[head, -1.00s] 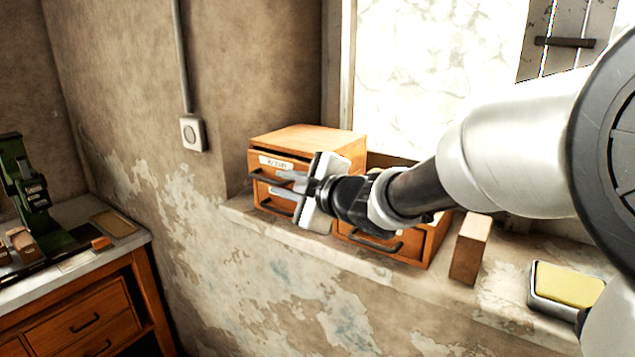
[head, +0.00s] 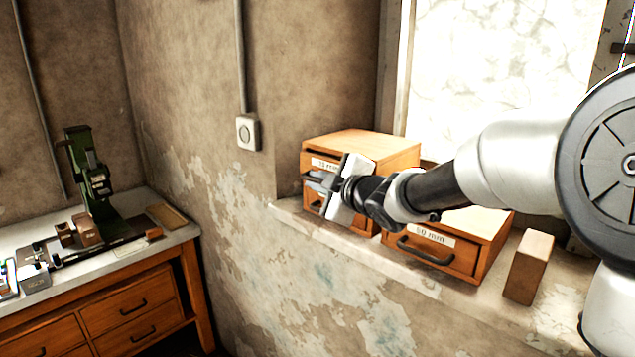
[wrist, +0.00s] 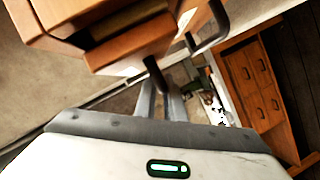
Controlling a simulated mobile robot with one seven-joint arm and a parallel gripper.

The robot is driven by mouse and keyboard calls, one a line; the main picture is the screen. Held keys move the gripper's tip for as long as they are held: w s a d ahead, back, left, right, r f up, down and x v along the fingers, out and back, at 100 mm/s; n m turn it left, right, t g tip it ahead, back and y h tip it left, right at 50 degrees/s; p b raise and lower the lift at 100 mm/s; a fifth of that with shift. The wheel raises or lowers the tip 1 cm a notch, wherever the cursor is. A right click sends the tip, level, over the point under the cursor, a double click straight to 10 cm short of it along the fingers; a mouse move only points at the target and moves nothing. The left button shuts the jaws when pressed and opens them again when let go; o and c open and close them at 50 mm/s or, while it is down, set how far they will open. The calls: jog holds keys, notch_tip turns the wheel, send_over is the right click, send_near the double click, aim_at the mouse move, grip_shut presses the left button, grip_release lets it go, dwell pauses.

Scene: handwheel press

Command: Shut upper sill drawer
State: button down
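The wooden drawer cabinet (head: 375,146) stands at the left end of the sill. Its upper drawer (head: 322,165) bears a white label and stands partly out, with a dark gap above its front. In the wrist view the upper drawer (wrist: 130,45) shows its open inside at the top left. My gripper (head: 318,182) is in front of this cabinet, its pale fingers close to the drawer front and dark handles. In the wrist view the fingers (wrist: 163,98) lie near a dark handle part. Whether they touch it or hold it is unclear. My gripper hides part of the cabinet front.
A second drawer unit, labelled (head: 432,236), stands to the right on the sill below my arm. A wooden block (head: 528,267) is further right. A bench (head: 188,232) with a green press (head: 92,180) stands at the left. Open space lies before the sill.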

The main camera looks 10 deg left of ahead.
jog(key=shift+w+d+r+p, duration=0.1)
jog(key=shift+w+d+p, duration=0.1)
jog(key=shift+w+p, duration=0.1)
jog(key=shift+w+d+p, duration=0.55)
jog(key=shift+w+p, duration=0.1)
jog(key=shift+w, duration=0.2)
jog(key=c, duration=2.1)
grip_release()
jog(key=shift+w+d, duration=0.1)
jog(key=p+v, duration=0.1)
jog(key=v, duration=1.6)
jog(key=shift+s, duration=0.35)
